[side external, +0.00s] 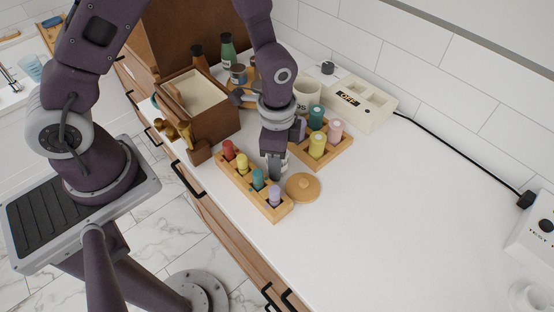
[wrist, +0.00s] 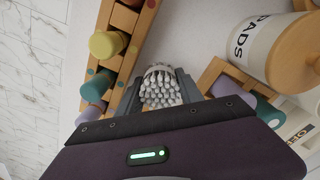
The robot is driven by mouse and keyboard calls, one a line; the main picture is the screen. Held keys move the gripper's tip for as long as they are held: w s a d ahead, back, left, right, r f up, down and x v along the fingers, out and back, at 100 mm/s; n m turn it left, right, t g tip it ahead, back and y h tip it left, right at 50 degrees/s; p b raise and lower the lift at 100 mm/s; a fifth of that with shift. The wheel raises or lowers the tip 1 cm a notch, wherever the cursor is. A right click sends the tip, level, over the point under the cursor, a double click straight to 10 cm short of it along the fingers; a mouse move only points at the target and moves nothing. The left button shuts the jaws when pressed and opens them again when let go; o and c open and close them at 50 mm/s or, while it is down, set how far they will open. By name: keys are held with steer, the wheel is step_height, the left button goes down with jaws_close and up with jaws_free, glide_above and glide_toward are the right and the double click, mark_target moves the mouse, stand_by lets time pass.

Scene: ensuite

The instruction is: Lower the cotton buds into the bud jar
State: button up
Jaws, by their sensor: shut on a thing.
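My gripper (side external: 275,168) is low over the counter, between the long peg rack and the square peg rack. In the wrist view my gripper (wrist: 160,92) is shut on a bundle of cotton buds (wrist: 160,88), and its many white tips face the camera. A pale curved edge shows at the top of the bundle; I cannot tell whether it belongs to a jar. In the side view the fingers mostly hide the buds. I cannot make out the bud jar for certain. A round wooden lid with a knob (side external: 302,187) lies on the counter just right of my gripper.
A long rack (side external: 277,212) with coloured pegs is close on the left, and a square rack (side external: 340,152) with pegs is behind. A PADS jar (wrist: 250,45), a brown box (side external: 218,128) and a white switch box (side external: 375,110) stand farther back.

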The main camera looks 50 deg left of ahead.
steer(key=r, duration=1)
steer(key=shift+w+a+r, duration=0.1)
steer(key=shift+w, duration=0.15)
steer(key=w+a+r, duration=0.1)
steer(key=w+a, duration=0.4)
steer(key=w, duration=0.4)
steer(key=w+a+r, duration=0.1)
steer(key=w+a, duration=0.4)
steer(key=w, duration=0.5)
steer(key=shift+a+r, duration=0.15)
steer(key=shift+r, duration=0.05)
